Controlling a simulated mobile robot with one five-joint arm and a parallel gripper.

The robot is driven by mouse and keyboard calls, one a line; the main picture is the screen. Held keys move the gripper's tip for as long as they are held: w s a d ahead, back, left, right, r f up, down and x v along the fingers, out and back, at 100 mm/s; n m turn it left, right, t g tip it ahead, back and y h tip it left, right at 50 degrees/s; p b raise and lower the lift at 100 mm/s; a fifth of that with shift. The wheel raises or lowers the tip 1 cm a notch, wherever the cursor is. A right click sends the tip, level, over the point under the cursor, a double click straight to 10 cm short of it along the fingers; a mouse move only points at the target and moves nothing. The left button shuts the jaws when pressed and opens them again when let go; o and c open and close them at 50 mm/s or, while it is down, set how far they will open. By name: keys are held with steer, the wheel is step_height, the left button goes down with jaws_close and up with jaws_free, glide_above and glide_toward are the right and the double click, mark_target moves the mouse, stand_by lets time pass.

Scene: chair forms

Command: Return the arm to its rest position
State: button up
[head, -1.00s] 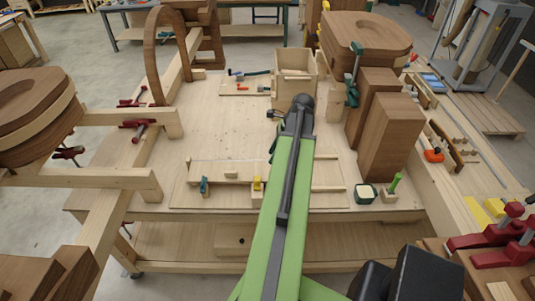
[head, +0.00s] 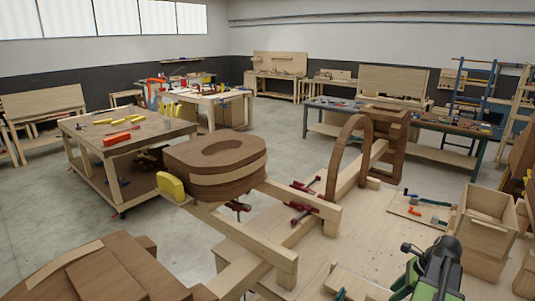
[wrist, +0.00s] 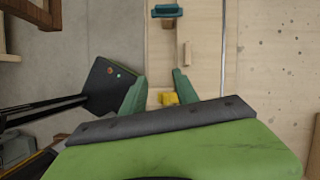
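My arm (head: 437,275) shows at the lower right of the head view, over the workbench, its green and black parts cut off by the bottom edge. My gripper (wrist: 159,80) shows in the wrist view with its two green fingers apart. Nothing is held between them. A yellow piece (wrist: 170,98) and a pale wooden board lie below, seen through the gap. I cannot tell the height of the gripper above the bench.
The workbench top (head: 375,245) carries an open wooden box (head: 487,215) at the right. Concrete floor (head: 285,150) is free behind.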

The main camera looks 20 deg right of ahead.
steer(key=w+a+f+n+g+b, duration=0.1)
steer(key=w+a+f+n+b, duration=0.25)
steer(key=a, duration=0.55)
steer(key=w+a+f+n+g+b, duration=0.1)
steer(key=w+a+f+b, duration=0.25)
steer(key=w+a, duration=0.4)
steer(key=w+a+f+n+b, duration=0.25)
steer(key=w+a+f, duration=0.25)
steer(key=a, duration=0.4)
steer(key=a+f+n+h+b, duration=0.1)
steer(key=a+f+n+b, duration=0.2)
steer(key=a+n, duration=0.7)
steer(key=a+f+n+g+h+b, duration=0.1)
steer(key=a+f+n+b, duration=0.3)
steer(key=a+n, duration=0.6)
steer(key=shift+w+a+f+n+h, duration=0.2)
steer(key=shift+a+f+n+h, duration=0.2)
steer(key=shift+a+f+h, duration=0.1)
